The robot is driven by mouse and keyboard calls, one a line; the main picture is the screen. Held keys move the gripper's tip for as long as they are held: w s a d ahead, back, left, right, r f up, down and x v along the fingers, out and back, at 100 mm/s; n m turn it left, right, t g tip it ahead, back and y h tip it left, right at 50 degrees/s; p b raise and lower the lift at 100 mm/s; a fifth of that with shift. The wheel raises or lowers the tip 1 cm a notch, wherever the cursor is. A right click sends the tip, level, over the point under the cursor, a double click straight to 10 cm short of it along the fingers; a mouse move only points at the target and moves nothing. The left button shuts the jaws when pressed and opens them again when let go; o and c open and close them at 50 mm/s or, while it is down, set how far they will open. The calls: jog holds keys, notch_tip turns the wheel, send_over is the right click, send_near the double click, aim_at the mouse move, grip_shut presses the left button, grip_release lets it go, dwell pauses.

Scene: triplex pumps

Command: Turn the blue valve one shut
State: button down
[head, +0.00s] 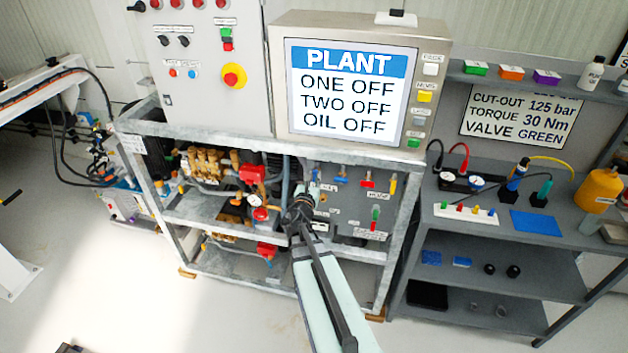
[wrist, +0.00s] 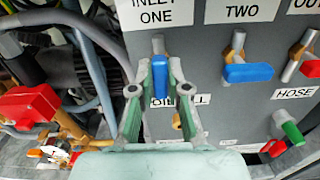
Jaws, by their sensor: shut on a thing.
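The blue valve one handle (wrist: 160,82) hangs upright under the "INLET ONE" label on the grey panel in the wrist view. My gripper (wrist: 160,68) faces the panel, its two green fingers on either side of this handle and shut on it. In the head view my gripper (head: 303,205) reaches the left part of the valve panel, and my arm hides most of valve one there. The handle of valve two (wrist: 248,72) is also blue but lies crosswise, to the right of valve one.
A red-handled valve (wrist: 311,68) and a green hose valve (wrist: 293,133) sit further right. Brass pumps (head: 205,160) and red parts (wrist: 30,108) lie to the left. The frame's grey post (head: 400,230) stands right of my arm. The screen (head: 350,90) reads "ONE OFF, TWO OFF, OIL OFF".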

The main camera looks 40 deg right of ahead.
jog(key=m+b, duration=0.5)
jog(key=b, duration=0.4)
jog(key=m+b, duration=0.6)
jog(key=b, duration=0.2)
jog(key=m+b, duration=0.6)
jog(key=b, duration=0.3)
jog(key=shift+s+d+f+b, duration=0.15)
jog(key=shift+f+b, duration=0.15)
jog(key=shift+m, duration=0.4)
jog(key=shift+r, duration=0.1)
jog(key=c, duration=1.1)
grip_release()
jog(key=shift+c, duration=0.2)
jog(key=shift+r+n+p, duration=0.1)
jog(key=shift+n+p, duration=0.2)
jog(key=shift+p, duration=0.2)
